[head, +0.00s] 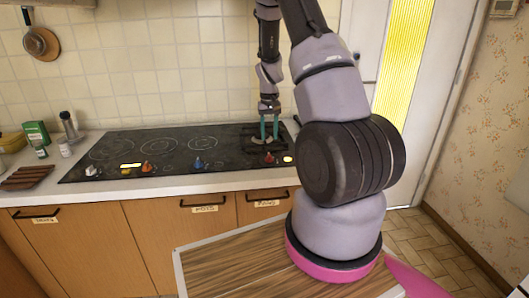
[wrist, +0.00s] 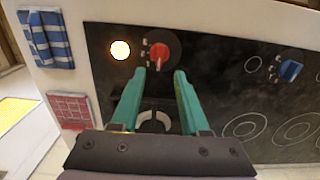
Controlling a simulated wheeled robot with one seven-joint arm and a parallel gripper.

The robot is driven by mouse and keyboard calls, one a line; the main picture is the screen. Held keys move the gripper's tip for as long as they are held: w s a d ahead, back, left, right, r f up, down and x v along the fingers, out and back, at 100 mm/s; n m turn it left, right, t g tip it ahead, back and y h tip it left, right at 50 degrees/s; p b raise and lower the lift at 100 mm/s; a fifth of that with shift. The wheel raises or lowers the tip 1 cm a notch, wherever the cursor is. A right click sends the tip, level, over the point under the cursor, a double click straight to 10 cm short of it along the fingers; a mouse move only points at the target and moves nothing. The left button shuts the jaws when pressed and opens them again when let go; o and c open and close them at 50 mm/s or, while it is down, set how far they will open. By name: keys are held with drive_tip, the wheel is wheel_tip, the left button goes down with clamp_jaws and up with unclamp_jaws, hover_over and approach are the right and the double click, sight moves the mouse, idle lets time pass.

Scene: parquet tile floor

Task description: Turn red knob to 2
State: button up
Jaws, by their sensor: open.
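The red knob (wrist: 159,50) sits on the black cooktop panel in the wrist view, with small white marks beside it and a lit round lamp (wrist: 120,50) to its left. The marks are too small to read. In the head view the red knob (head: 269,158) is near the cooktop's front right corner. My gripper (wrist: 160,75) has two green fingers spread apart, with the knob just beyond and between their tips. The fingers look empty, and I cannot tell whether they touch the knob. In the head view my gripper (head: 269,138) points down over the cooktop's right end.
The black cooktop (head: 225,152) also carries white, orange and blue knobs; the blue knob (wrist: 289,70) is well to the right in the wrist view. A green box (head: 36,132) and bottles stand at the counter's left.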

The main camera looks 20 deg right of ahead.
sight(269, 154)
wheel_tip(269, 154, down, 8)
drive_tip(key=shift+f, duration=0.1)
idle(0.4)
clamp_jaws()
